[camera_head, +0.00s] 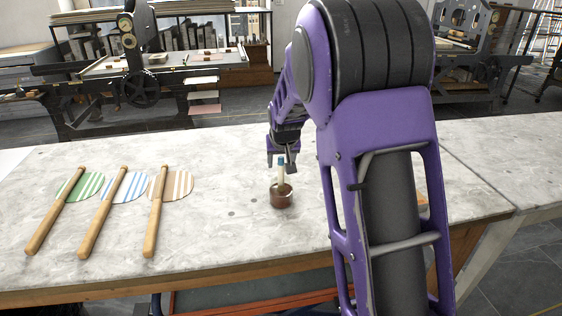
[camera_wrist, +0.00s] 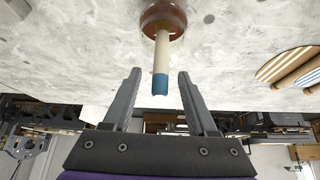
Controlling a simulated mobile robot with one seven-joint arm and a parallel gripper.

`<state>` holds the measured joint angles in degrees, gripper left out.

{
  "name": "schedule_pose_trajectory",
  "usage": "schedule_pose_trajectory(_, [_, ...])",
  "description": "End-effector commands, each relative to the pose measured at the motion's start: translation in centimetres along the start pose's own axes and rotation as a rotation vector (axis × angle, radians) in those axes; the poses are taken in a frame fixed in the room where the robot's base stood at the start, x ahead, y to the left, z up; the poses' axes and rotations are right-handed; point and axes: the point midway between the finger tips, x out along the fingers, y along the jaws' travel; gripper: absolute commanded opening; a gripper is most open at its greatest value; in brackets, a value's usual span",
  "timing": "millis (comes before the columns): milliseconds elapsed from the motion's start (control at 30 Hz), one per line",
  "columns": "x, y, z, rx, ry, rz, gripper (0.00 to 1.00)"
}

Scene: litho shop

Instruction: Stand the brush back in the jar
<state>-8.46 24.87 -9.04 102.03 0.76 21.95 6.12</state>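The jar (camera_head: 281,200) is small, round and reddish brown, and stands on the marble-topped table; it also shows at the top of the wrist view (camera_wrist: 163,16). The brush (camera_head: 283,176) stands in it nearly upright, with a pale handle ending in a blue tip; its lower end is hidden inside the jar. My gripper (camera_head: 286,155) is just above and beside the handle's top. In the wrist view, its two fingers (camera_wrist: 159,75) are spread apart, with the brush's blue end (camera_wrist: 160,84) between them and a gap on each side. Nothing is gripped.
Three striped round paddles with wooden handles, green (camera_head: 84,186), blue (camera_head: 125,187) and orange (camera_head: 176,186), lie left of the jar. The stone tabletop (camera_head: 225,235) around the jar is clear. Printing presses (camera_head: 140,85) stand behind the table. My arm hides part of the table's right side.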

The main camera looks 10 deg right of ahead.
Motion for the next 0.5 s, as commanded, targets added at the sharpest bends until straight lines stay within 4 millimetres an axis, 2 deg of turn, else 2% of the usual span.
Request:
schedule_pose_trajectory(267, [-0.2, 0.0, 0.0, 0.000, 0.001, 0.000, 0.58])
schedule_pose_trajectory(367, [-1.1, 0.0, -0.1, -0.001, 0.002, -0.001, 0.58])
schedule_pose_trajectory(500, [-3.7, -0.1, -0.2, -0.001, 0.004, -0.001, 0.58])
